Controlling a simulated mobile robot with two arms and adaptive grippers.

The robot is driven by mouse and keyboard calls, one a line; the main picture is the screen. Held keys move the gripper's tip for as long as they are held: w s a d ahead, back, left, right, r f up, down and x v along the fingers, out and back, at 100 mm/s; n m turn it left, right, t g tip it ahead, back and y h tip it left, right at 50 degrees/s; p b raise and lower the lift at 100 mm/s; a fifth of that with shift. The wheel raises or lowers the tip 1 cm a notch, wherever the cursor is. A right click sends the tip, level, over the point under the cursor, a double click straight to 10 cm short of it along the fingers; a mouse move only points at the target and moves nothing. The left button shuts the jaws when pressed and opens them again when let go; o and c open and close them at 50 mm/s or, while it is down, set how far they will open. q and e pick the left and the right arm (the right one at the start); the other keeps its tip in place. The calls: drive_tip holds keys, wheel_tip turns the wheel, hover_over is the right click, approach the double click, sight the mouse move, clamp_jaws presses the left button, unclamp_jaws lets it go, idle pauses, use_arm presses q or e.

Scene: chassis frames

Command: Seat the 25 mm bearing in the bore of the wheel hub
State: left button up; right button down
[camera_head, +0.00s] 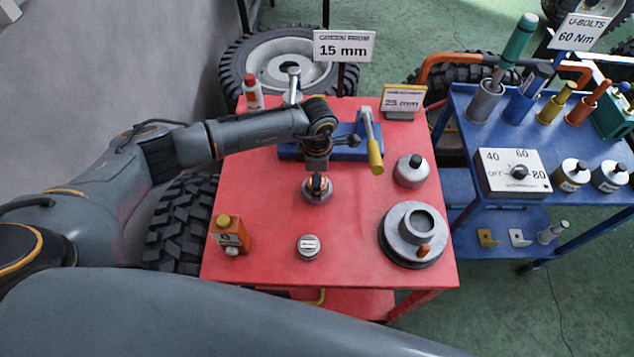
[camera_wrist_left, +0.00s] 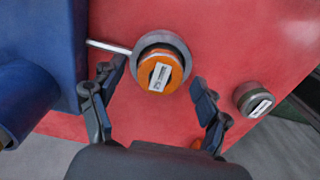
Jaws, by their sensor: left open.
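The wheel hub (camera_head: 395,254) is a grey stepped disc with a round dark bore, at the front right of the red table. An orange piece with a white label (camera_wrist_left: 163,70) sits inside a grey ring; it also shows in the head view (camera_head: 317,192). A smaller grey cylinder with a white label (camera_head: 308,248) stands in front of it and shows in the wrist view (camera_wrist_left: 253,97). I cannot read either label, so I cannot tell which is the 25 mm bearing. My left gripper (camera_head: 317,175) is open above the orange piece, its fingers (camera_wrist_left: 157,97) apart and empty. My right gripper is out of view.
A blue fixture (camera_head: 345,143) with a yellow-handled lever (camera_head: 375,155) stands behind my gripper. A grey cylinder with a black knob (camera_head: 410,172) stands at right, an orange container (camera_head: 230,238) at left. A sign reads 25 mm (camera_head: 402,98).

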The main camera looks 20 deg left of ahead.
use_arm(q)
drive_tip(key=c, duration=1.3)
clamp_jaws()
drive_tip(key=shift+w+r, duration=0.1)
drive_tip(key=shift+r, duration=0.05)
